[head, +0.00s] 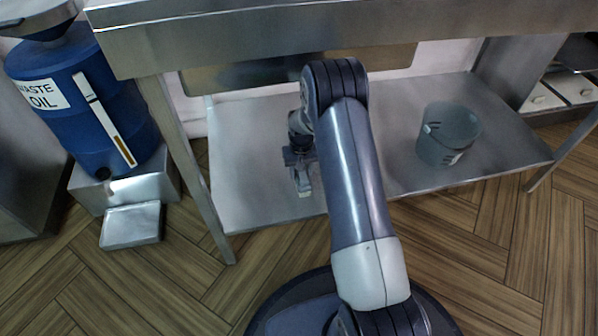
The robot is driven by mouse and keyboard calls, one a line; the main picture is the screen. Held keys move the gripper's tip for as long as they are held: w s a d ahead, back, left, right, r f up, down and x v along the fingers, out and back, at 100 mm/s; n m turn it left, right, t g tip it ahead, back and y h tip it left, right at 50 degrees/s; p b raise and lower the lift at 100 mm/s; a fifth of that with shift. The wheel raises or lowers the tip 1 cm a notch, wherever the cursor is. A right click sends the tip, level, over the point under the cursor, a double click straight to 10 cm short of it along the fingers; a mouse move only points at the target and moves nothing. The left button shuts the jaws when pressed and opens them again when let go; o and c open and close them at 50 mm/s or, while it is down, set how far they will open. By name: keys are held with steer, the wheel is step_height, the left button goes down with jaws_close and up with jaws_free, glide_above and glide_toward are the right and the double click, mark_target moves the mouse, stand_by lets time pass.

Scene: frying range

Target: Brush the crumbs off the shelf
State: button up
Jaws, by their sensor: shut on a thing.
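The shelf (247,190) is a grey metal lower board under a steel table. My arm reaches over it from the front and hides its middle. My gripper (299,162) is over the left-middle part of the shelf, pointing down. It is shut on a small grey thing with a pale end, which looks like a brush (304,185). The brush end is close to the shelf near its front edge; I cannot tell whether it touches. I can make out no crumbs on the visible parts of the shelf.
A grey see-through bucket (448,136) stands on the shelf's right part. The steel table top (250,32) overhangs the shelf, with legs at both sides. A blue waste oil drum (85,100) stands at left on a metal base. The wooden floor in front is clear.

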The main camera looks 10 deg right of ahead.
steer(key=shift+d, duration=1.25)
steer(key=shift+s+d+f, duration=0.1)
steer(key=shift+d+f, duration=0.05)
steer(key=shift+d, duration=1.7)
steer(key=shift+d+r, duration=0.2)
steer(key=shift+d, duration=2.95)
steer(key=shift+d+f, duration=0.1)
steer(key=shift+d, duration=1.5)
steer(key=shift+w+b, duration=0.3)
steer(key=shift+w, duration=0.6)
steer(key=shift+w+a, duration=0.1)
steer(key=shift+a, duration=1.4)
steer(key=shift+a+f+p, duration=0.1)
steer(key=shift+a+p, duration=0.2)
steer(key=shift+a, duration=2.3)
steer(key=shift+a+r, duration=0.2)
steer(key=shift+a, duration=2.4)
steer(key=shift+a+f, duration=0.15)
steer(key=shift+a, duration=1.45)
